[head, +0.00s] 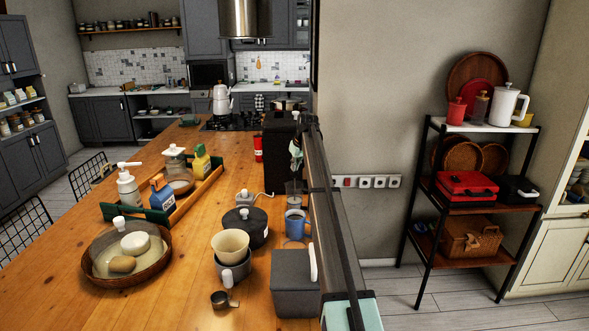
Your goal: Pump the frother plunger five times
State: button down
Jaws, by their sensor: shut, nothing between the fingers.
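A small clear container (294,197), apparently the frother, stands on the wooden island behind a blue mug (296,225). Its plunger is too small and too covered to make out. My gripper (294,175) hangs from the far end of my arm, just above this container. It looks shut and holds nothing that I can see. I cannot tell whether its tips touch the plunger.
A dark tall appliance (276,150) stands close behind the gripper. A grey box (294,285), a black lidded pot (245,222) and a cream cone (230,245) stand nearby. A green-ended tray (140,213) and a basket (162,272) are at left.

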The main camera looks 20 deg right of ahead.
jog(key=shift+f, duration=0.55)
jog(key=shift+r, duration=0.15)
jog(key=shift+r+p, duration=0.7)
jog(key=shift+r, duration=1.6)
jog(key=shift+f, duration=0.1)
jog(key=shift+f+b, duration=0.75)
jog(key=shift+f, duration=1.5)
jog(key=shift+r, duration=0.15)
jog(key=shift+r+p, duration=0.75)
jog(key=shift+r, duration=1.45)
